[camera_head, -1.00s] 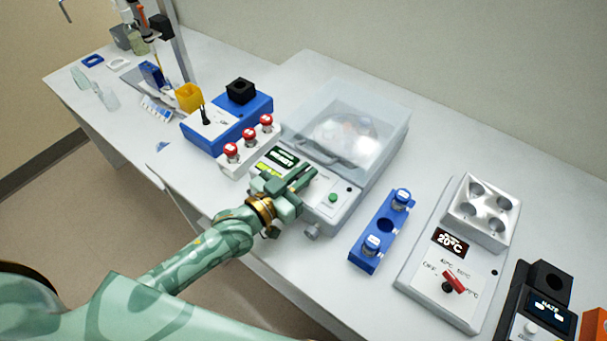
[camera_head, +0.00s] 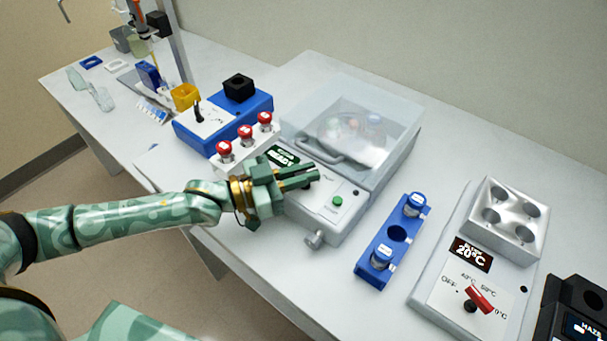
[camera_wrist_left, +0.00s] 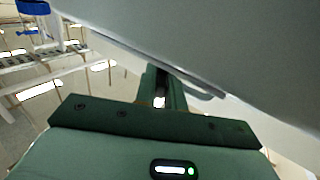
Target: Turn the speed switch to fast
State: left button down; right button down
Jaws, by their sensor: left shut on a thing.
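The centrifuge (camera_head: 318,226) is a grey box with a clear lid, a dark display and a green button (camera_head: 337,201) on its sloping front panel. My left gripper (camera_head: 311,177) reaches over that panel from the left, its fingertips close together just right of the display. It is shut on a small part there, seemingly the speed switch, which the fingers hide almost fully. I cannot read the switch's setting. In the left wrist view the fingers (camera_wrist_left: 161,92) are close together against the grey housing. My right gripper is not in view.
A white rack with red-capped vials (camera_head: 245,131) stands close behind the left gripper, by a blue device (camera_head: 215,135). A blue tube rack (camera_head: 374,271) and a heating block with a red knob (camera_head: 480,298) lie to the right.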

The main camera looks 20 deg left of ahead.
pick_arm(q)
jog(key=c, duration=1.5)
grip_release()
jog(key=p+v, duration=0.2)
jog(key=v, duration=1.4)
jog(key=shift+s+a, duration=0.1)
